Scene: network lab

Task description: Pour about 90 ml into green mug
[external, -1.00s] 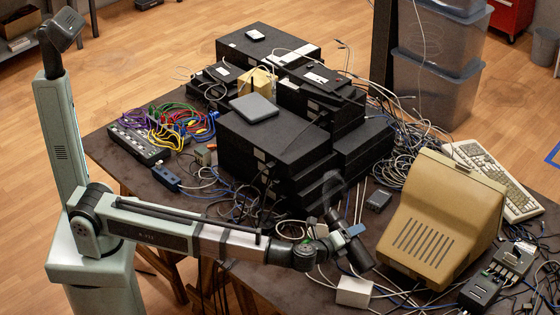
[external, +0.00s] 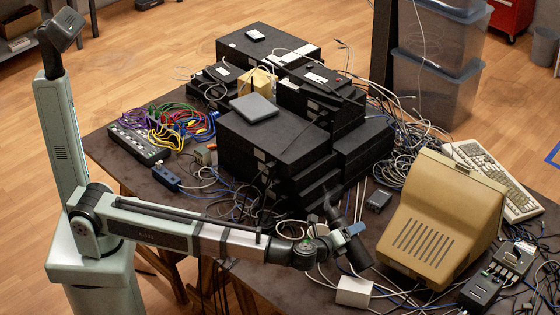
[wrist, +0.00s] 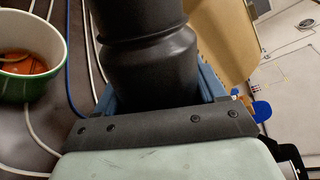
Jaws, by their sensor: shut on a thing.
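My gripper (external: 352,231) is shut on a black vessel (wrist: 150,60), with blue fingers on both sides of it in the wrist view. In the external view the vessel (external: 358,254) is tilted, its lower part slanting down to the right, above the table. The green mug (wrist: 30,86) is at the left edge of the wrist view, apart from the vessel. It has a white inside and holds reddish-brown liquid; part of it is cut off. I cannot make out the mug clearly in the external view. The vessel's mouth and any stream are not visible in the wrist view.
A beige monitor (external: 440,220) stands close to the right of my gripper. A stack of black boxes (external: 275,145) is behind it. A white box (external: 353,291) and loose cables lie below the gripper, and a small grey box (external: 378,200) lies behind it.

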